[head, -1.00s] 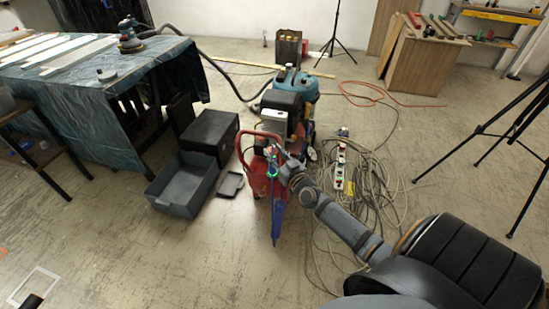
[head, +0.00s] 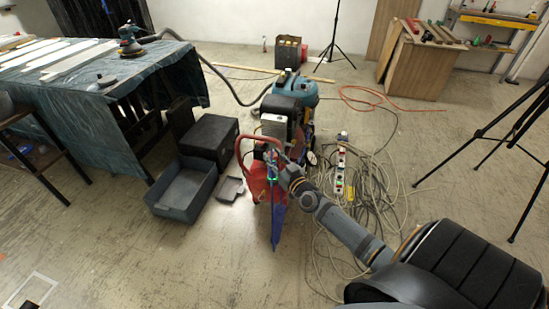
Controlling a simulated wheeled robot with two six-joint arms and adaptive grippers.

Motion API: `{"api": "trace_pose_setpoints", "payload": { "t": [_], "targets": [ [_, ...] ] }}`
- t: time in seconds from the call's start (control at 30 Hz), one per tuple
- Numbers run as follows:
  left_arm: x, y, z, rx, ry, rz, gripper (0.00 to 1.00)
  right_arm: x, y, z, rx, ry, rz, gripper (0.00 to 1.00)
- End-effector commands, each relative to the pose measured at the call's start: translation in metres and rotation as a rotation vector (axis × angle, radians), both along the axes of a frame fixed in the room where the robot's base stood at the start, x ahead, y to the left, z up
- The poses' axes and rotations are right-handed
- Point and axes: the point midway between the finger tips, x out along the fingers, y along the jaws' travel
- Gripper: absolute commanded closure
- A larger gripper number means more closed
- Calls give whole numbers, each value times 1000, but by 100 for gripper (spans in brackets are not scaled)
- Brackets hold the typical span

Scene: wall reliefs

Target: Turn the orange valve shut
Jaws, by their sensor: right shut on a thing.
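My right arm reaches in from the lower right. Its gripper (head: 275,168) is small in the picture, at the top of a narrow blue panel (head: 278,222) that stands upright and shows nearly edge-on. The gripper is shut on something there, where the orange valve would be. The valve itself is too small and too covered by the fingers to make out, and its angle cannot be told. My left gripper is not in view.
A red machine with a curved handle (head: 241,147) stands just behind the panel. A dark grey open bin (head: 178,212) lies to the left. Coiled cables (head: 375,200) and a power strip (head: 340,172) cover the floor at right. A black tripod (head: 485,130) stands far right.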

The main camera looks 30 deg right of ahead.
Motion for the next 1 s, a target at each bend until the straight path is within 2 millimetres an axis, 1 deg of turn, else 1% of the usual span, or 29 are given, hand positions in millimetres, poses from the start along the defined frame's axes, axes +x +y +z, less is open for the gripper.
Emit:
{"api": "trace_pose_setpoints", "payload": {
  "t": [0.37,0.4,0.5,0.57,0.87,0.97,1.0],
  "targets": [
    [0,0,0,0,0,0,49,0,0,1,0,-3,0,98],
    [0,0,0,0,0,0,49,0,0,1,0,-3,0,62],
    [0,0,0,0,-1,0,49,0,0,1,0,-2,0,49],
    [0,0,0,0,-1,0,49,0,0,1,0,-2,0,42],
    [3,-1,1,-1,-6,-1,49,-2,0,0,-1,0,0,42],
    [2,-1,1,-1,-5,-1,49,-13,0,-1,-3,0,1,42],
    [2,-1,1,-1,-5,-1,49,-20,1,-1,-3,2,2,42]
  ]
}}
